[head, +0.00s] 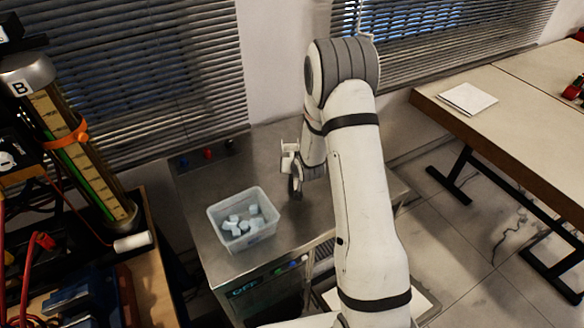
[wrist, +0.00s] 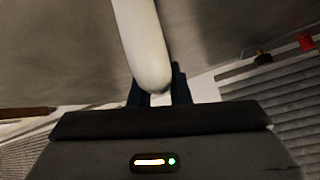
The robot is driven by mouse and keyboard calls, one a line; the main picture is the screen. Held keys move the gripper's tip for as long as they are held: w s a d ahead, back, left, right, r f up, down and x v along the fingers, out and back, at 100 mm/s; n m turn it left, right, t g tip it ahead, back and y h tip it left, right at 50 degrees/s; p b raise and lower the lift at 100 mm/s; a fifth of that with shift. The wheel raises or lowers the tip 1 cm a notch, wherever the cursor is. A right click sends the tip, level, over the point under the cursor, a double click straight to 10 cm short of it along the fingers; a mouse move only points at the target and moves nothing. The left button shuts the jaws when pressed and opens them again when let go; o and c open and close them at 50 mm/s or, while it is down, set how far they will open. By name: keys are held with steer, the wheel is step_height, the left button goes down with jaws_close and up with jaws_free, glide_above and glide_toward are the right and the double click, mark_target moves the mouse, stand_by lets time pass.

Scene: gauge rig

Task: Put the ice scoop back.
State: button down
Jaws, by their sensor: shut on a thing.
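My gripper (wrist: 158,90) is shut on a smooth, pale, rounded long thing, which looks like the handle of the ice scoop (wrist: 143,45). In the wrist view it runs from between the dark fingers up past the top edge, so its far end is out of sight. In the head view my gripper (head: 294,172) is over the steel counter, right of the clear bin (head: 247,238) of pale ice pieces. The scoop's full shape cannot be made out there.
The steel counter (head: 205,195) has red and dark knobs (head: 207,154) at its back left, by the blinds. A tall gauge tube (head: 75,140) marked B and a cluttered bench stand at the left. A wooden table (head: 480,110) with a white paper is at the right.

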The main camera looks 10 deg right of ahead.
steer(key=shift+f, duration=0.6)
steer(key=shift+f, duration=0.2)
steer(key=c, duration=1.4)
jaws_free()
steer(key=shift+s+r, duration=0.1)
steer(key=shift+o, duration=0.2)
steer(key=shift+r, duration=0.1)
